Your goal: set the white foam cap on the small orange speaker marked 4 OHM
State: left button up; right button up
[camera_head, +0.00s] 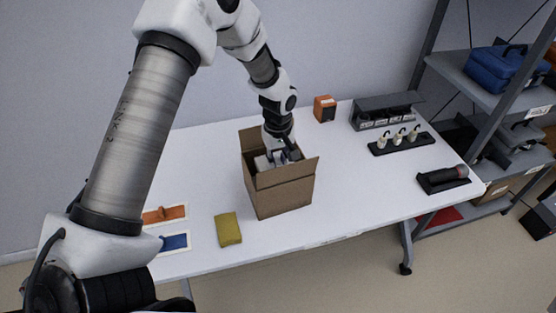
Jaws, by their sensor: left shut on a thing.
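The small orange speaker (324,109) stands at the back of the white table, behind and to the right of an open cardboard box (284,197). Its marking is too small to read. My left gripper (279,160) reaches down into the box's opening and is shut on a white piece (262,162), which looks like the white foam cap. The box walls and my gripper hide most of this piece. I cannot tell whether it touches anything inside the box. My right gripper is out of view.
The box flaps stand open around my gripper. A yellow-green sponge (228,229) and orange and blue tool pads (174,242) lie at the front left. A dark rack (387,111), a tray of white pieces (400,142) and a black holder (443,179) occupy the right. Shelves stand beyond.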

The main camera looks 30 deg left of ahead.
pick_arm(q)
jog(key=shift+w+f, duration=0.15)
jog(key=shift+f, duration=0.1)
jog(key=shift+f, duration=0.2)
jog(key=shift+f, duration=0.4)
jog(key=o, duration=0.8)
